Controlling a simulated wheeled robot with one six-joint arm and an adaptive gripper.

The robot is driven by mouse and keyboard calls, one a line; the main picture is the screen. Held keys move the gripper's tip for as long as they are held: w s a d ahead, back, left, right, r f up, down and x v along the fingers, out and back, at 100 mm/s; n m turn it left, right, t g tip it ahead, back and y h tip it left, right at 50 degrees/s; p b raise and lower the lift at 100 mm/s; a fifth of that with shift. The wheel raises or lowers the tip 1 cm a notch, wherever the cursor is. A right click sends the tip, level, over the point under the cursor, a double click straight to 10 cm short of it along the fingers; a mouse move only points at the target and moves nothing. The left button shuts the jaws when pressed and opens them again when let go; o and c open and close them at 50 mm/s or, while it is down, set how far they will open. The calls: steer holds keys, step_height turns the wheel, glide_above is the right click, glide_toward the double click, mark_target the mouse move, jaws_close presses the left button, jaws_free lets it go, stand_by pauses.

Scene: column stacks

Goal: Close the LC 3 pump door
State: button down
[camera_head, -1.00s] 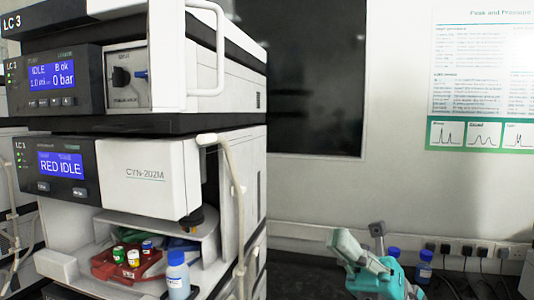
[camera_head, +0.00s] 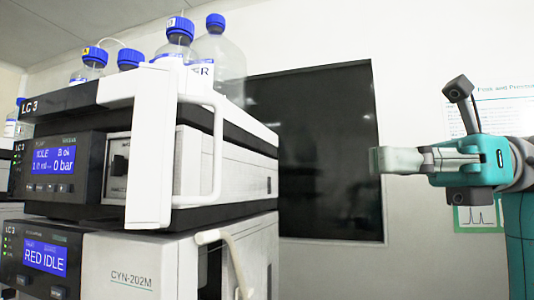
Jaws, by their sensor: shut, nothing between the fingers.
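The LC 3 pump (camera_head: 60,165) is the dark-fronted unit with a blue display in the left part of the head view. Its white door (camera_head: 150,150) stands open, swung outward at the right side of the front. A white bar handle (camera_head: 217,140) is on the door. Part of the bay inside shows between the display and the door. My gripper (camera_head: 382,160) is shut and empty, raised at the right. It points left, well apart from the door and handle.
Bottles with blue caps (camera_head: 178,40) stand on top of the stack. Below the pump is the CYN-202M unit (camera_head: 118,270) with a pale bent tube (camera_head: 235,262). A dark panel (camera_head: 325,150) is on the wall behind. The space between handle and gripper looks clear.

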steer(key=x, duration=1.4)
steer(key=shift+w+r, duration=0.1)
steer(key=shift+r, duration=0.05)
steer(key=shift+t, duration=0.4)
